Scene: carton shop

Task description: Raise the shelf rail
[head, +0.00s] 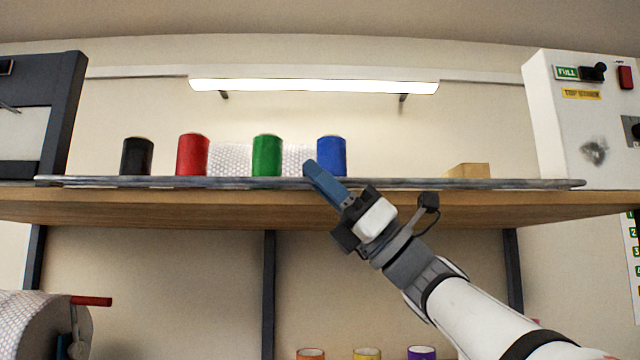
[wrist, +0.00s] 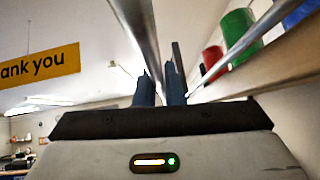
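The shelf rail (head: 230,183) is a long grey metal bar along the front edge of the wooden shelf, looking level and low against it. My gripper (head: 309,168) reaches up to it from the lower right, its blue fingers overlapping the rail just left of the blue spool. In the wrist view, my two fingers (wrist: 160,88) stand a small gap apart. One metal bar (wrist: 139,25) runs down toward that gap, and another (wrist: 250,35) passes on the right beside the shelf edge. Whether the fingers press on the rail is not clear.
Black (head: 137,157), red (head: 192,155), green (head: 267,156) and blue (head: 332,155) spools stand behind the rail. A wooden block (head: 468,170) lies farther right. A white control box (head: 588,120) stands at the right end. A bubble-wrap roll (head: 30,325) is at lower left.

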